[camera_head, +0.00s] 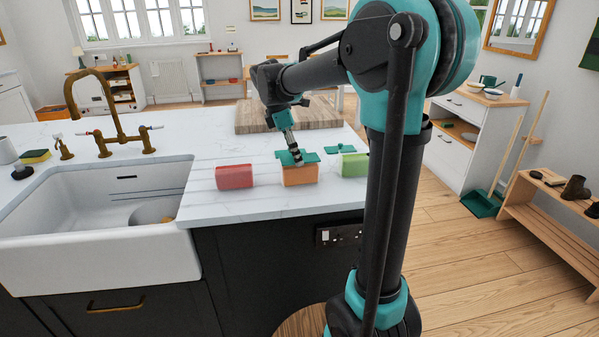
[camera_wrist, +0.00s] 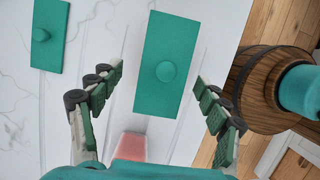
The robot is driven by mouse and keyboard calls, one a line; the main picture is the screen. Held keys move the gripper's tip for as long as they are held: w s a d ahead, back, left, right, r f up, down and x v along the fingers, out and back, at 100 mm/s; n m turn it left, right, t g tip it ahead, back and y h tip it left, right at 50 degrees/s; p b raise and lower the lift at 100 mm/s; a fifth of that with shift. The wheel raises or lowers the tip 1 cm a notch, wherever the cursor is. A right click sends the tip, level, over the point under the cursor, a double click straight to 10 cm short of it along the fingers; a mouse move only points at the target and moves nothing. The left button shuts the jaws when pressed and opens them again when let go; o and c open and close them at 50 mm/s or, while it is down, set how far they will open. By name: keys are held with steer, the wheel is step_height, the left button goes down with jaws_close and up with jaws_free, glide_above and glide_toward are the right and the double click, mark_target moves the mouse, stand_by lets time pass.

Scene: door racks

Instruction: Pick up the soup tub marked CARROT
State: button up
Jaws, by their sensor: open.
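Three tubs stand in a row near the counter's front edge: a red one (camera_head: 234,177), an orange one (camera_head: 300,175) and a light green one (camera_head: 354,165). No CARROT marking is readable on any of them. My gripper (camera_head: 296,160) is right above the orange tub. In the wrist view its fingers (camera_wrist: 160,105) are spread wide with a teal knobbed lid (camera_wrist: 150,92) between and beyond them. A second teal lid (camera_wrist: 48,18) is at upper left. A reddish tub (camera_wrist: 131,147) shows at the bottom, partly hidden by the gripper.
A wooden board (camera_head: 255,118) lies on the counter behind the tubs. The white sink (camera_head: 90,245) and brass tap (camera_head: 110,125) are at left. The counter's edge drops to the floor, where a round wooden stand (camera_wrist: 255,88) shows at right.

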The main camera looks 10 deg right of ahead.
mark_target(303, 169)
steer(key=shift+s+d+x, duration=0.1)
steer(key=shift+d+x, duration=0.05)
steer(key=shift+x, duration=1.5)
steer(key=shift+s+d+x, duration=0.1)
steer(key=shift+d+x, duration=0.05)
steer(key=shift+x, duration=1.55)
steer(key=shift+r, duration=0.1)
steer(key=c, duration=1.2)
steer(key=shift+o, duration=0.2)
